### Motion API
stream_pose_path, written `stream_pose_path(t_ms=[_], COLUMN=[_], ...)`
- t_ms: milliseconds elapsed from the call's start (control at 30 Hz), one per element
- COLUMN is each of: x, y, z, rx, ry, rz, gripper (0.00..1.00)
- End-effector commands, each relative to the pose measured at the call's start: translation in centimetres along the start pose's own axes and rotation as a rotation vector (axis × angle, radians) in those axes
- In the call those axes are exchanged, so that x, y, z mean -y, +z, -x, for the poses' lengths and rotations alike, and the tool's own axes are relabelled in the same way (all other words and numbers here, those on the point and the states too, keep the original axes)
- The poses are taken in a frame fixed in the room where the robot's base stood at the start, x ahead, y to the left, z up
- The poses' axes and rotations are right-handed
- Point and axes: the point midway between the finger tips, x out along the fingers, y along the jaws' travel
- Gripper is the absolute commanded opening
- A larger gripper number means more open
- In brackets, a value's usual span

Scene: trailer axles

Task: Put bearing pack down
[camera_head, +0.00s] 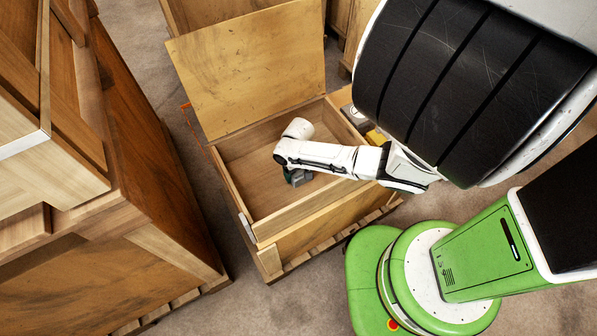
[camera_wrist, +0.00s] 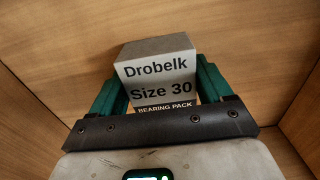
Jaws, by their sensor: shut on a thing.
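The pack is hidden or too small to make out there. I cannot tell whether it touches the crate floor.
The crate's lid (camera_head: 250,68) stands open at the back. A yellow item (camera_head: 375,137) and a grey item (camera_head: 354,113) lie at the crate's right side, partly behind my arm. Large wooden crates (camera_head: 150,180) stand on the left. The crate floor around my gripper looks bare.

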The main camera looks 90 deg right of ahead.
Motion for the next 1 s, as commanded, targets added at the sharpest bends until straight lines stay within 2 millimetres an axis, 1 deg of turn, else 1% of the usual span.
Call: stream_pose_path(t_ms=[233,367,400,600,867,967,1000], x=[0.0,0.0,0.0,0.0,0.0,0.0,0.0], y=[0.0,0.0,0.0,0.0,0.0,0.0,-0.1], z=[0.0,-0.5,-0.3,-0.3,-0.1,0.5,1.0], rx=[-0.001,-0.001,0.000,0.000,0.000,-0.001,-0.001], ry=[-0.001,-0.001,-0.001,-0.001,0.000,-0.001,-0.002], rz=[0.000,-0.001,-0.001,0.000,0.000,-0.001,-0.001], gripper=[0.34,0.34,0.82,1.00,1.00,1.00,1.00])
